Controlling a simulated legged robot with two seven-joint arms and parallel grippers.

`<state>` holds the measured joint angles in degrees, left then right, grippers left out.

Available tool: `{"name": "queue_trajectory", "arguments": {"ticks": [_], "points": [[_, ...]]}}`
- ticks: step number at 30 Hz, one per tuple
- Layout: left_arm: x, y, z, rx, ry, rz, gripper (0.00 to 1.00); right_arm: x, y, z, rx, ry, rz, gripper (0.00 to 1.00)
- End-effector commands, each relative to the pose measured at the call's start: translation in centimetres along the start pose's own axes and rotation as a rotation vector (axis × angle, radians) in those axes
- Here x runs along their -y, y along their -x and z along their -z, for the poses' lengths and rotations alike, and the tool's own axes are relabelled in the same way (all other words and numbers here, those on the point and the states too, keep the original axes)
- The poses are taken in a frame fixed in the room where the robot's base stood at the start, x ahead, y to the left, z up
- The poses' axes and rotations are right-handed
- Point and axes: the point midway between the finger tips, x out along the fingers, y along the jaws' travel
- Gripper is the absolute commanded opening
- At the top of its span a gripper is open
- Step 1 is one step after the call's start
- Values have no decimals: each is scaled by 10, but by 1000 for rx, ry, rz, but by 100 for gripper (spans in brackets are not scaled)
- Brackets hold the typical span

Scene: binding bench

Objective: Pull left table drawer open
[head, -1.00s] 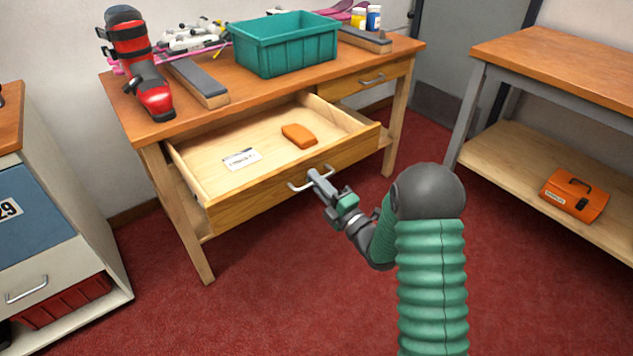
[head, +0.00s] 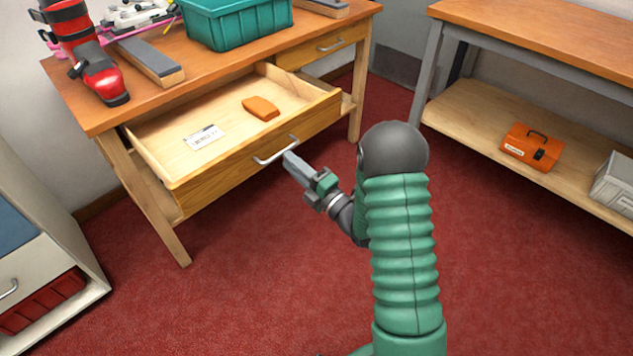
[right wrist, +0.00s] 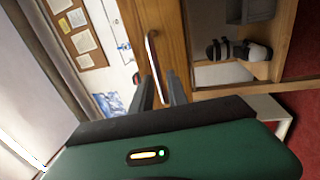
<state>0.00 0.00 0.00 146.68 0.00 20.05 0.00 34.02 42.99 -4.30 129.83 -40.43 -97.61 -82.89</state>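The left table drawer (head: 225,172) is pulled well out of the wooden table; its wooden front and metal bar handle (head: 276,150) face me. An orange-brown block (head: 261,107) and a white label card (head: 204,137) lie inside. My right gripper (head: 291,160) is just in front of the handle, near its right part, and looks clear of it. In the right wrist view the two fingers (right wrist: 161,80) are apart, with the handle (right wrist: 152,55) showing beyond and between them; I see no grip on it. My left gripper is not in view.
The right table drawer (head: 320,47) is shut. On the tabletop (head: 192,82) are a red boot (head: 88,60), a green bin (head: 240,25) and grey-topped blocks. A shelf bench (head: 480,115) with an orange case (head: 532,147) stands right. Red floor is free in front.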

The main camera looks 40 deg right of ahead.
Motion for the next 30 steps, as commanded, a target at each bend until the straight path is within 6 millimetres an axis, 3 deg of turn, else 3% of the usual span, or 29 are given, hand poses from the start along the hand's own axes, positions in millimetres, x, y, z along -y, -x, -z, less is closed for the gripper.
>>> {"name": "queue_trajectory", "arguments": {"ticks": [6,12,18,30], "points": [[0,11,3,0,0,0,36,1,67,-1,6,-4,7,20],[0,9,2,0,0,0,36,3,112,-2,8,-3,4,20],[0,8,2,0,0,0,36,2,126,0,1,-2,1,20],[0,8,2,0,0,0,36,2,125,0,0,-2,5,20]]}}
